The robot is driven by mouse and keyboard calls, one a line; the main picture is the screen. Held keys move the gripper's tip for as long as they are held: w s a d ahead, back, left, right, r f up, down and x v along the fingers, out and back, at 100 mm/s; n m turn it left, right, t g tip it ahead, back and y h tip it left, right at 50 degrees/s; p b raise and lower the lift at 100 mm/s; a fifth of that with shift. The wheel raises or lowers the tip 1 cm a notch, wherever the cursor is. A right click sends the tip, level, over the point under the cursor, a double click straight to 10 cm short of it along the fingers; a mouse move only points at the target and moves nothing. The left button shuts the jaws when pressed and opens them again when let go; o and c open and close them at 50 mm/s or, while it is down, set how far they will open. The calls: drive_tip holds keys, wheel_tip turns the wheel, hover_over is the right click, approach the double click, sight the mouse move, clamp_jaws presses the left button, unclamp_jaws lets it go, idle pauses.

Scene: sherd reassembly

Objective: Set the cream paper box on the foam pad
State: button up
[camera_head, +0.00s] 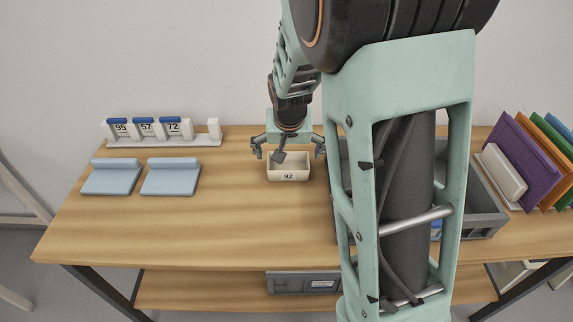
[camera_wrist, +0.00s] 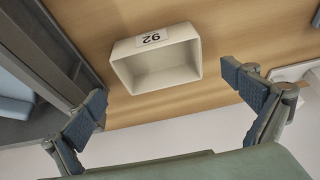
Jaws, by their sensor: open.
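The cream paper box (camera_head: 288,174), marked 92, sits upright on the wooden table near the middle. In the wrist view the box (camera_wrist: 155,60) has its open top showing and looks empty. My gripper (camera_head: 288,151) is open just above and behind the box, its fingers spread wide to either side. In the wrist view the gripper (camera_wrist: 165,88) holds nothing, and the box lies between and beyond the fingertips. Two pale blue pads, a left one (camera_head: 111,180) and a right one (camera_head: 170,180), lie bare to the left; I cannot tell which is the foam pad.
A white rack (camera_head: 150,140) with blue-topped blocks marked 95, 57 and 72 stands behind the pads. A grey crate (camera_head: 485,222) is right of the box, partly hidden by my arm. Coloured panels (camera_head: 525,160) stand at far right. The table (camera_head: 200,230) is clear in front.

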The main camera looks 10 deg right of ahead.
sight(288, 167)
drive_tip(key=b+x, duration=0.1)
drive_tip(key=x, duration=0.4)
drive_tip(key=shift+f, duration=0.15)
drive_tip(key=c, duration=1.1)
